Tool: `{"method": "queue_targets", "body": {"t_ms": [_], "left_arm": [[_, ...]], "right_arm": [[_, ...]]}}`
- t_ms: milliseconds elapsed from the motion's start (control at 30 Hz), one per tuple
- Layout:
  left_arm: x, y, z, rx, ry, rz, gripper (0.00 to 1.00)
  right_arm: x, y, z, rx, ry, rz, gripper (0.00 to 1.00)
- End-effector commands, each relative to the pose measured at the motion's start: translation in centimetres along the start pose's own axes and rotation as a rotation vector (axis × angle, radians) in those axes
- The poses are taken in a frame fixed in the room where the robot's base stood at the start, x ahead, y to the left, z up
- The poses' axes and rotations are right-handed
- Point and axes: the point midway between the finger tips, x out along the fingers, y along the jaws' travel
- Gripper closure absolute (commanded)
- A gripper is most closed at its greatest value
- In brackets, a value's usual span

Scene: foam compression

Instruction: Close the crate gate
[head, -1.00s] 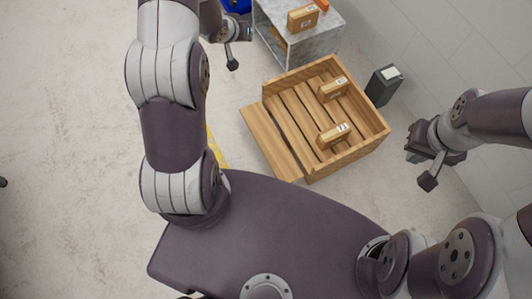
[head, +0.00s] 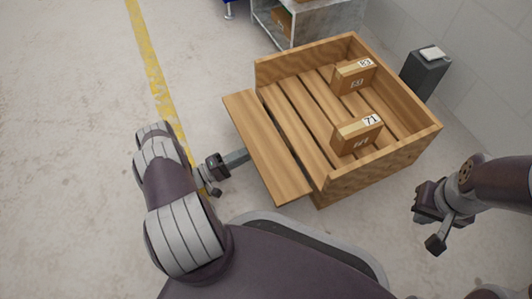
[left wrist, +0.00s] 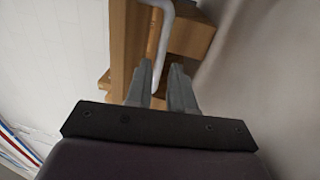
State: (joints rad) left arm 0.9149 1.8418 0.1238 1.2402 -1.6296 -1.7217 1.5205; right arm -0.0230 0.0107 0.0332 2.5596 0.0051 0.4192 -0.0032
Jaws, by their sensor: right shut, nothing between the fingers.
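The wooden crate (head: 385,165) stands on the floor at upper centre in the head view. Its gate (head: 265,145), a flat wooden panel, leans outward on the crate's left side, so that side is open. My left gripper (head: 240,157) reaches the gate's outer face from the left. In the left wrist view a pale bent bar (left wrist: 161,35) runs down between the left fingers (left wrist: 161,75), which stand slightly apart; whether they press on it I cannot tell. My right gripper (head: 437,243) is shut and empty, right of the crate and apart from it.
Two cardboard boxes, one farther (head: 354,76) and one nearer (head: 357,134), stand inside the crate on its slats. A grey shelf unit (head: 335,22) is behind, and a dark bin (head: 425,72) stands at the right by the wall. The floor at left, with a yellow line (head: 147,55), is clear.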

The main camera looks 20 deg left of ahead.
Motion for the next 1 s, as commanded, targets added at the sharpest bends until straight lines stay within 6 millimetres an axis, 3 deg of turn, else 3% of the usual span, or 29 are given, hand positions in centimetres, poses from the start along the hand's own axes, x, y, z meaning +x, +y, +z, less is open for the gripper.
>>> {"method": "queue_targets", "body": {"t_ms": [200, 367, 633, 667, 700, 733, 1000], "left_arm": [[4.3, -0.2, 0.1, 0.001, -0.006, -0.001, 0.77], [6.3, -0.1, 0.0, 0.002, -0.003, -0.002, 0.77], [6.8, 0.1, 0.0, 0.003, 0.000, -0.003, 0.77], [6.8, 0.1, 0.0, 0.003, 0.000, -0.003, 0.80], [6.8, 0.1, 0.0, 0.003, 0.000, -0.003, 0.93], [6.8, 0.1, 0.0, 0.003, 0.000, -0.003, 1.00], [6.9, 0.3, 0.1, 0.003, 0.000, -0.011, 1.00]], "right_arm": [[1.8, 0.0, 0.2, 0.000, 0.000, 0.000, 1.00], [2.5, 0.0, 0.3, 0.000, -0.001, 0.000, 1.00], [2.4, 0.0, 0.3, 0.000, -0.001, 0.000, 1.00], [2.4, 0.0, 0.3, 0.000, -0.001, 0.000, 1.00], [2.4, 0.0, 0.3, 0.000, -0.001, 0.000, 1.00], [2.4, 0.0, 0.3, 0.000, -0.001, 0.000, 1.00], [2.0, 0.0, 0.3, 0.000, -0.001, 0.000, 1.00]]}}
